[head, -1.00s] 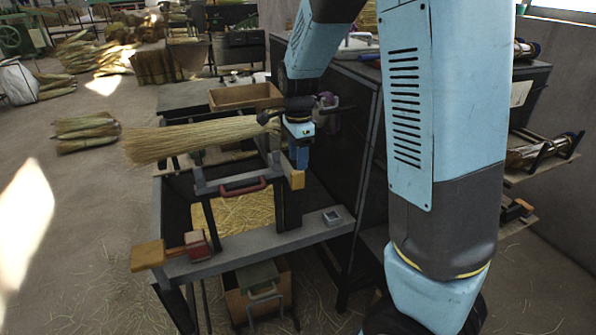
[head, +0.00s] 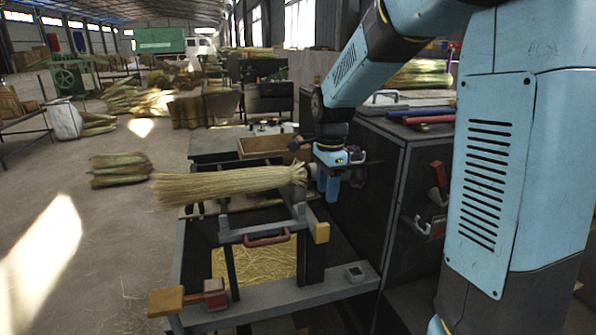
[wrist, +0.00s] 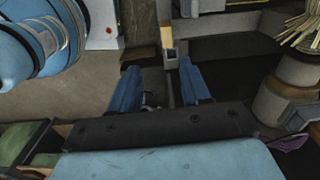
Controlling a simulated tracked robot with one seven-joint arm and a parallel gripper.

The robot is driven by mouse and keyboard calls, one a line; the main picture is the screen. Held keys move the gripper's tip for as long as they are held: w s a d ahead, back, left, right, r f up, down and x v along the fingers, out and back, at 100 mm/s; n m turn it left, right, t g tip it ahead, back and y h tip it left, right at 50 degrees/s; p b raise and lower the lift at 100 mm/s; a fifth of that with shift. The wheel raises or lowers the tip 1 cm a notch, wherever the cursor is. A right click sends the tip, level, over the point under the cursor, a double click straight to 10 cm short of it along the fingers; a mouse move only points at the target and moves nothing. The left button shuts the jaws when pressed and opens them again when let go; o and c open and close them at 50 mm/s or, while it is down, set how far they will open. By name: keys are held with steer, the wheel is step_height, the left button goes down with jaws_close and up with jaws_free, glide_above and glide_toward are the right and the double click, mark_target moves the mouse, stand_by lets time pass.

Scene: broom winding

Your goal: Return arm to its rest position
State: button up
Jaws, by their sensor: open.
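My gripper (head: 328,187) hangs with its blue fingers pointing down, just right of the broom's bound end in the head view. In the wrist view the two blue fingers (wrist: 160,85) stand apart with nothing between them. The straw broom (head: 222,186) lies roughly level above the bench frame, bristles to the left. Its bound end is near my gripper, partly hidden. In the wrist view some straw (wrist: 303,22) shows at the top right, apart from the fingers. My blue arm fills the right of the head view.
A wooden tray (head: 264,146) stands behind. A dark cabinet (head: 392,160) with tools on top is close right of my gripper. Open floor lies left.

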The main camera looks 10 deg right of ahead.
steer(key=s+d+r+n+t, duration=0.2)
steer(key=s+r+n, duration=0.3)
steer(key=s, duration=0.6)
steer(key=s+d+r+n+t, duration=0.3)
steer(key=s+d+r+n, duration=0.1)
steer(key=s+n, duration=0.6)
steer(key=shift+s+d+r+n, duration=0.35)
steer(key=shift+s+d, duration=0.2)
steer(key=shift+s, duration=0.4)
stand_by(0.4)
